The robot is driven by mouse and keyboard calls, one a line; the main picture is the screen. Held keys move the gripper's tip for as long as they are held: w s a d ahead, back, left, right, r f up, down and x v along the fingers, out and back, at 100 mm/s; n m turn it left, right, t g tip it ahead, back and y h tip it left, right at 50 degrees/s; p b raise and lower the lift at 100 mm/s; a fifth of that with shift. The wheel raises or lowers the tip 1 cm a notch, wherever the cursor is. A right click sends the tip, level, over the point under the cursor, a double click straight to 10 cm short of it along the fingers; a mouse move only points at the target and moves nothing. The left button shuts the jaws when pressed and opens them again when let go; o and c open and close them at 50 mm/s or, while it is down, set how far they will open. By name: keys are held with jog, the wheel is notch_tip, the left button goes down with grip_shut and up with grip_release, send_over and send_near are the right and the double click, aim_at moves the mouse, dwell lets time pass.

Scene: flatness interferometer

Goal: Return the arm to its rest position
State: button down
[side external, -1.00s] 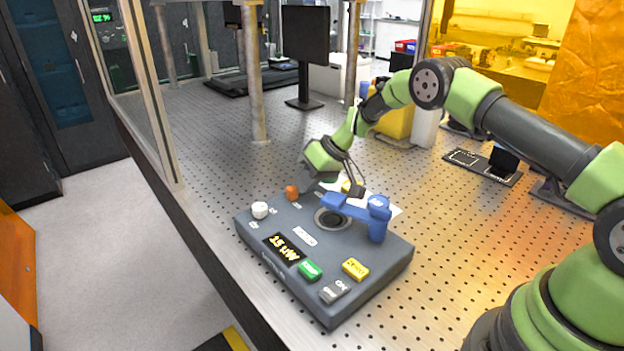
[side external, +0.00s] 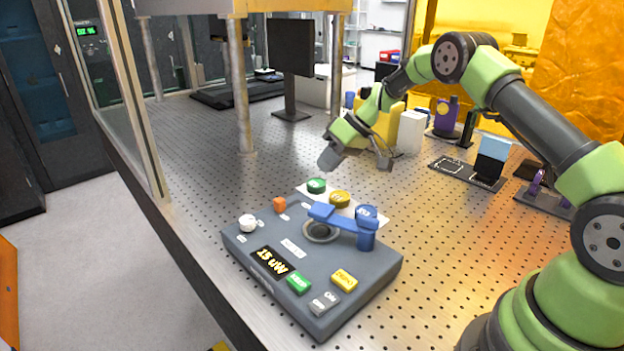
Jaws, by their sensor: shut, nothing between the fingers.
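My green and grey arm rises from the right and reaches over the perforated table. My gripper (side external: 328,161) hangs in free air beyond the grey instrument box, its fingers shut and empty. The grey instrument box (side external: 250,240) has an amber display (side external: 271,262) showing 15 uW. A blue swing arm (side external: 338,217) lies over its round dark port (side external: 320,231). A green cap (side external: 316,186), a yellow cap (side external: 340,199) and a blue cap (side external: 366,212) stand in a row along its far side.
The box also bears a white knob (side external: 248,223), an orange knob (side external: 280,205), a green button (side external: 298,283) and a yellow button (side external: 344,280). A metal post (side external: 240,90) and a monitor (side external: 291,48) stand behind. A dark plate (side external: 450,170) with small parts lies right.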

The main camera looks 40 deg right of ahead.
jog(key=s+a+r+m+h, duration=0.1)
jog(key=s+a+r, duration=0.3)
jog(key=r, duration=0.5)
jog(key=s+a+r+m+h, duration=0.1)
jog(key=s+a+r, duration=0.2)
jog(key=s+r, duration=0.5)
jog(key=s+a+r+m+t+h, duration=0.1)
jog(key=s+a, duration=0.1)
jog(key=s, duration=0.7)
jog(key=s+a+r+m+t, duration=0.1)
jog(key=s+m, duration=0.1)
jog(key=s, duration=0.7)
jog(key=shift+s+a+r+t+h, duration=0.2)
jog(key=shift+a+r+t+h, duration=0.1)
jog(key=shift+a+h, duration=0.1)
